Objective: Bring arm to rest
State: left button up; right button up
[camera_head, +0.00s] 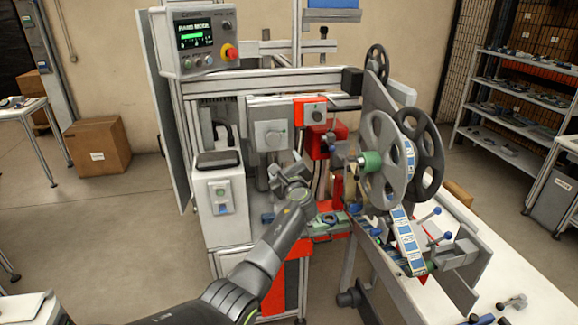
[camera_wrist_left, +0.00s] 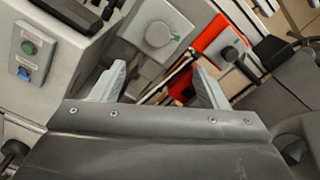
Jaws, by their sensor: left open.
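My left arm reaches in from the bottom of the head view toward the front of the tape-reel machine. My left gripper (camera_head: 282,172) is in front of the machine, beside the grey block with a round knob (camera_head: 270,135). In the left wrist view its two pale fingers (camera_wrist_left: 158,86) stand apart with nothing between them. The large grey reel (camera_head: 384,158) with a label tape (camera_head: 408,240) is to the right of the gripper. My right gripper is not in view.
A control panel (camera_head: 201,40) with a red stop button is at the upper left of the machine. A white table (camera_head: 470,275) extends to the lower right. A cardboard box (camera_head: 97,147) sits on the floor at left, with open floor around it. Shelves (camera_head: 520,95) stand at right.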

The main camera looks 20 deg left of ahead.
pick_arm(q)
jog(key=s+a+f+n+g+h+b, duration=0.1)
jog(key=s+f+g+h, duration=0.15)
jog(key=f, duration=1.05)
jog(key=s+a+f+n+g+h+b, duration=0.15)
jog(key=s+f, duration=0.25)
jog(key=f, duration=0.8)
jog(key=s+f+n+g+h+b, duration=0.1)
jog(key=s+f+n+g+b, duration=0.15)
jog(key=s+f, duration=0.85)
jog(key=s+f+n+g+h+b, duration=0.1)
jog(key=s+f+n, duration=0.3)
jog(key=s+f, duration=0.75)
jog(key=s+f+n+g+h+b, duration=0.2)
jog(key=s+f+n+g+b, duration=0.3)
jog(key=s+f, duration=1.3)
jog(key=s+f+n, duration=0.3)
jog(key=s+n, duration=0.1)
jog(key=s, duration=0.8)
jog(key=s+d+f+n+g+h, duration=0.1)
jog(key=s+f+n, duration=0.3)
jog(key=s, duration=0.8)
jog(key=shift+s+d+f+n, duration=0.15)
jog(key=shift+d+f+n, duration=0.1)
jog(key=shift+n, duration=0.35)
